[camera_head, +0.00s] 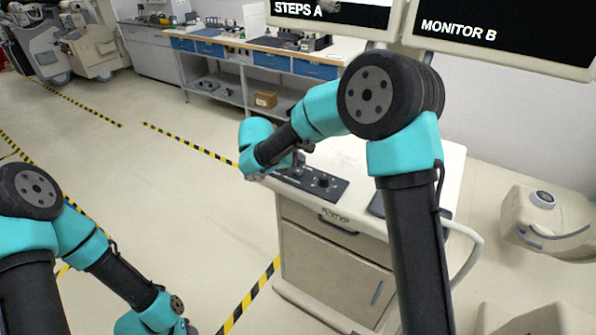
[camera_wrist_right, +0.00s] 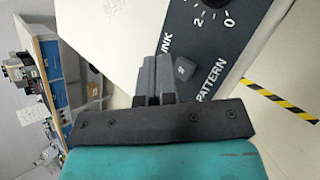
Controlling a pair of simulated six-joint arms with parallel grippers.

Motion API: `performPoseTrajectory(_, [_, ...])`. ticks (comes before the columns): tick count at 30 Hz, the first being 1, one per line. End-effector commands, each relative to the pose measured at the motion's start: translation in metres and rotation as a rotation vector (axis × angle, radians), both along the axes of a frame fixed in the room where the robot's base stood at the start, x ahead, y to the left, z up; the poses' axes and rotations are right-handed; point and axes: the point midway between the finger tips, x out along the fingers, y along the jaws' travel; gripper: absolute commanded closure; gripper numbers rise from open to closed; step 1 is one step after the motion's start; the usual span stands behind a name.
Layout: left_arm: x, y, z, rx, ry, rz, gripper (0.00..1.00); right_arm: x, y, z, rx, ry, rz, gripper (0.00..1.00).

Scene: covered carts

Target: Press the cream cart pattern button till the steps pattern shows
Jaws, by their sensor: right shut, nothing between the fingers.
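The cream cart (camera_head: 335,262) stands in front of me with a dark control panel (camera_head: 335,190) on its top. In the right wrist view, the small grey pattern button (camera_wrist_right: 185,68) sits on the panel beside the white word PATTERN. My right gripper (camera_wrist_right: 153,62) is shut and empty, with its fingertips just left of the button in the picture; I cannot tell whether they touch the panel. In the head view my right gripper (camera_head: 299,160) is over the panel. A screen (camera_head: 330,14) at the top reads STEPS A; its upper part is cut off. My left gripper is out of frame.
A second screen (camera_head: 490,35) reads MONITOR B. A dial (camera_wrist_right: 211,17) marked 2 and 0 is on the panel near the button. A workbench (camera_head: 255,50) stands behind. Another cream unit (camera_head: 545,220) is at right. Floor at left is open, with striped tape.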

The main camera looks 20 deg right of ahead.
Motion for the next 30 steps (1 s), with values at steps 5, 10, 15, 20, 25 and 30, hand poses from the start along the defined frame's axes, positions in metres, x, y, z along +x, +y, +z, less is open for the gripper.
performPoseTrajectory(5, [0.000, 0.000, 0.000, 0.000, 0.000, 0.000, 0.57, 0.000, 0.000, 0.015, 0.000, -0.001, -0.001, 1.00])
performPoseTrajectory(10, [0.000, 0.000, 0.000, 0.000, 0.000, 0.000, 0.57, 0.000, 0.000, 0.028, 0.000, -0.001, 0.001, 1.00])
performPoseTrajectory(15, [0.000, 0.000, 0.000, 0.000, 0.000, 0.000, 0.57, 0.000, 0.000, 0.039, 0.001, 0.000, 0.001, 1.00])
performPoseTrajectory(20, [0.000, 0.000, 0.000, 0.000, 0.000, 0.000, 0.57, 0.000, 0.000, 0.042, 0.000, 0.001, 0.000, 1.00])
performPoseTrajectory(25, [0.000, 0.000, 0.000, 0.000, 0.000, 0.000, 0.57, 0.000, 0.000, 0.041, 0.000, 0.001, 0.000, 1.00])
performPoseTrajectory(30, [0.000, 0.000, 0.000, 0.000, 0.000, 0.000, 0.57, 0.000, 0.000, 0.041, 0.000, 0.001, 0.000, 1.00])
